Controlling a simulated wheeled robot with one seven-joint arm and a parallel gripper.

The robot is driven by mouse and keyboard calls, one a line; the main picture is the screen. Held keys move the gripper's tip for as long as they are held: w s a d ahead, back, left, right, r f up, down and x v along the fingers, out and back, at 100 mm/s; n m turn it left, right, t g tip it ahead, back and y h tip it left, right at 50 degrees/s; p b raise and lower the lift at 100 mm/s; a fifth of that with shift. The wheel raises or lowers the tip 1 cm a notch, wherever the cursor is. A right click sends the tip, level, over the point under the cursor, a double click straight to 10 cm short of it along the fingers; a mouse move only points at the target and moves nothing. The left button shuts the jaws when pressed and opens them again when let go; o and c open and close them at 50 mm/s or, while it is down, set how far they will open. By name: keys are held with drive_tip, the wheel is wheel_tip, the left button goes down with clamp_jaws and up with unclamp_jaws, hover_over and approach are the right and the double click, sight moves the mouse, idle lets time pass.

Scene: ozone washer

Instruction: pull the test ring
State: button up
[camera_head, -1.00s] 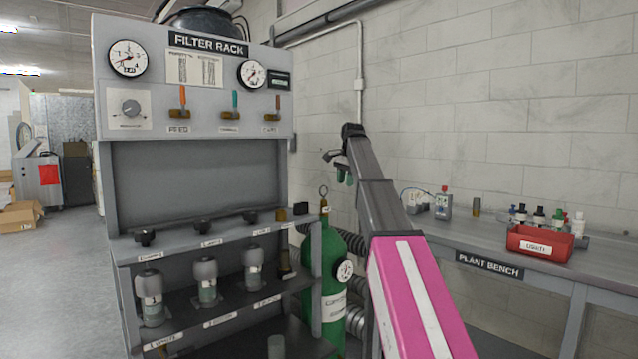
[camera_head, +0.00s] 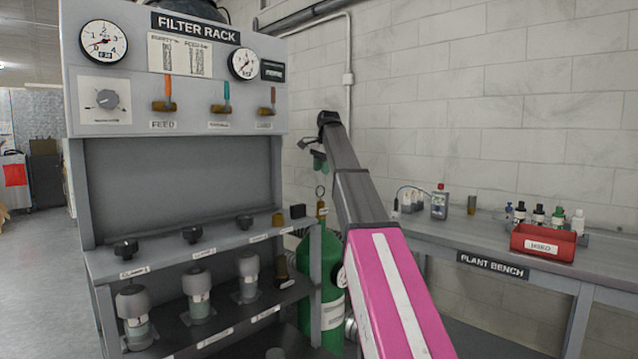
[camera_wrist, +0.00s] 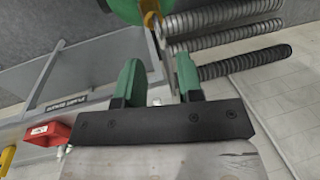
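A small ring (camera_head: 320,191) stands on a brass fitting (camera_head: 322,209) at the top of a green gas cylinder (camera_head: 325,247), right of the filter rack. I take it for the test ring; no label on it is readable. My gripper (camera_head: 319,161) is in the air just above the ring in the head view. In the wrist view my gripper (camera_wrist: 158,78) has its two green fingers apart with nothing between them. The brass fitting (camera_wrist: 151,22) and part of the green cylinder (camera_wrist: 128,8) show beyond the fingertips, apart from them.
The filter rack (camera_head: 180,185), with gauges, valves and clamps, stands left of the cylinder. The plant bench (camera_head: 470,240) is at the right with a red tray (camera_head: 543,245) and several bottles. Ribbed hoses (camera_wrist: 235,62) run near the cylinder in the wrist view.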

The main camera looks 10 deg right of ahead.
drive_tip(key=f, duration=0.3)
drive_tip(key=w+f, duration=0.1)
drive_tip(key=f, duration=0.1)
drive_tip(key=shift+a+f, duration=0.25)
drive_tip(key=shift+a, duration=0.1)
